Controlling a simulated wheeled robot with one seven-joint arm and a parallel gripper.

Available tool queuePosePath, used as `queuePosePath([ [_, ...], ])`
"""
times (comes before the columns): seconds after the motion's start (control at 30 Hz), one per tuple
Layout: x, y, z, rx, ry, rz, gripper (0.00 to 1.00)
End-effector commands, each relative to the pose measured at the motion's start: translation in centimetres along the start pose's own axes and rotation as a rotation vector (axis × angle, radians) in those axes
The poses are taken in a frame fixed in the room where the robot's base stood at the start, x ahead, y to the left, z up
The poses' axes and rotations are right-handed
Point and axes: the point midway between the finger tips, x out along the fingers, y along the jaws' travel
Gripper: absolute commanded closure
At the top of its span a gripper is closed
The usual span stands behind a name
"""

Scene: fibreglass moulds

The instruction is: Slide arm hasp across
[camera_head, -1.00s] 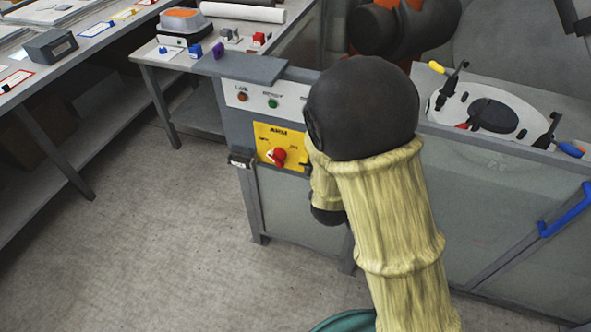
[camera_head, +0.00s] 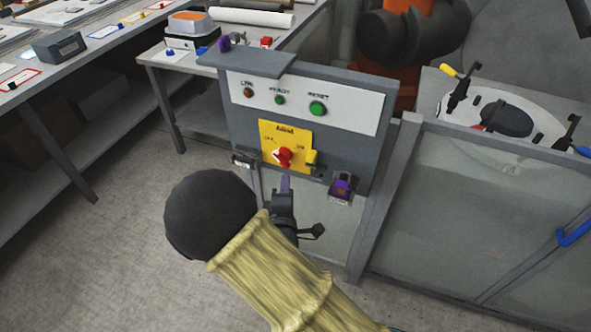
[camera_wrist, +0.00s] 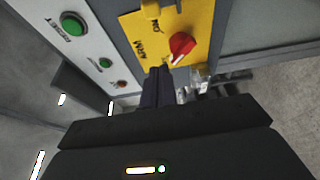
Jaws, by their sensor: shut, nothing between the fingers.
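The yellow ARM plate (camera_head: 266,134) is on the front of the grey control cabinet. It carries a red rotary knob (camera_head: 284,156). A small yellow block (camera_head: 311,158), which looks like the hasp, sits at the plate's right edge. My gripper (camera_head: 285,184) is just below the plate, pointing up at it; its fingers are together and empty. In the wrist view, the shut fingers (camera_wrist: 158,78) reach to the plate's lettered side, beside the red knob (camera_wrist: 182,44). The yellow block (camera_wrist: 152,10) shows at the top, apart from the fingers.
A small grey fitting (camera_head: 243,160) is at the plate's left. A little holder with a purple item (camera_head: 342,188) hangs to the lower right. Above are lamps and a green RESET button (camera_head: 317,108). A glass-panelled fence (camera_head: 470,200) stands at right; open floor lies left.

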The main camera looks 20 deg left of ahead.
Motion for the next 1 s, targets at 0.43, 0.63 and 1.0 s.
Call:
queuePosePath([
  [0.43, 6.4, 0.1, 0.1, 0.002, -0.003, 0.001, 1.00],
  [0.63, 8.9, 0.0, 0.1, 0.001, -0.001, 0.000, 1.00],
  [1.0, 8.6, 0.0, 3.1, -0.001, -0.002, -0.001, 1.00],
])
